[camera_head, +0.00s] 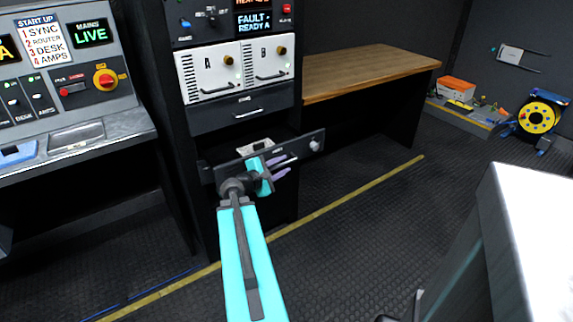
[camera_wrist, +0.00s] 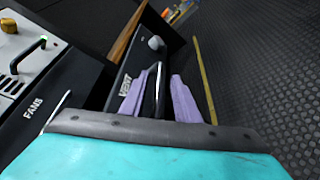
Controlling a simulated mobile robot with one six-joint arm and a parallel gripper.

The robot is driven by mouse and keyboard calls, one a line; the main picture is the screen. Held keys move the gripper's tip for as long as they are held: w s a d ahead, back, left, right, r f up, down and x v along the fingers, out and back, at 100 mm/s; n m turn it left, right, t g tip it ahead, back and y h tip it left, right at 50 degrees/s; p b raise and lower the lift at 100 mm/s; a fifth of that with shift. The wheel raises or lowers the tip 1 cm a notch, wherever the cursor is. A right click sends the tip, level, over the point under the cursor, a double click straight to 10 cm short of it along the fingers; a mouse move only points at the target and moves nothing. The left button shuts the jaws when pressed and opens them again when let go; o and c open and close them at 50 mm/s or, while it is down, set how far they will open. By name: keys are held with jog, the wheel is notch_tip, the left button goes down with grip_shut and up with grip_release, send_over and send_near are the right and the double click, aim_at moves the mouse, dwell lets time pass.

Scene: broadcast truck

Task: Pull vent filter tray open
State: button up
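The vent filter tray (camera_head: 300,148) is a dark drawer low in the rack. Its front stands out from the rack, and something pale inside shows above its edge. A round knob is at its right end.
The FANS drawer (camera_head: 240,112) sits shut above the tray, under the A and B units (camera_head: 237,70). A wooden desk (camera_head: 368,70) is right of the rack. A console (camera_head: 75,85) stands left. A pale cabinet (camera_head: 535,240) is at near right. The floor between is clear.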

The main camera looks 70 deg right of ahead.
jog(key=shift+p+v, duration=0.4)
jog(key=shift+v, duration=0.75)
jog(key=shift+p+v, duration=0.9)
jog(key=shift+v, duration=0.05)
jog(key=shift+p+v, duration=2.7)
jog(key=shift+p, duration=2.15)
jog(key=shift+r, duration=0.1)
